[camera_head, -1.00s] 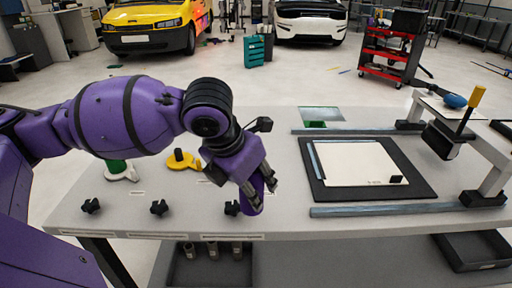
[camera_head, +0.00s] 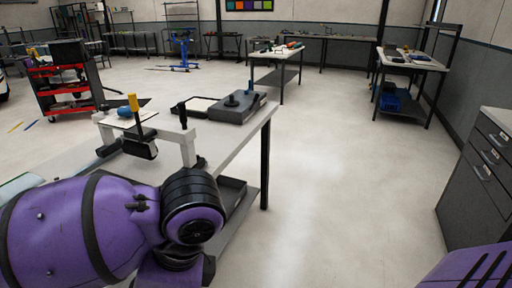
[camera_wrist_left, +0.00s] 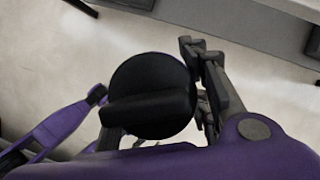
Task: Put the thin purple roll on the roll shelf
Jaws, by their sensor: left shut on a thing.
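In the left wrist view my left gripper (camera_wrist_left: 150,92) is shut around a round thing with a black end (camera_wrist_left: 150,90), seen end-on, with a raised black bar across it. It appears to be the roll; its purple side is hidden behind this end. In the head view only my left upper arm and elbow show at the lower left; the gripper is out of frame. My right gripper is not in view; only a purple part of my body shows at the lower right. I cannot make out the roll shelf in either view.
A grey drawer cabinet (camera_head: 478,180) stands at the right. Open floor (camera_head: 335,160) lies between them. Further tables (camera_head: 410,62) stand behind.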

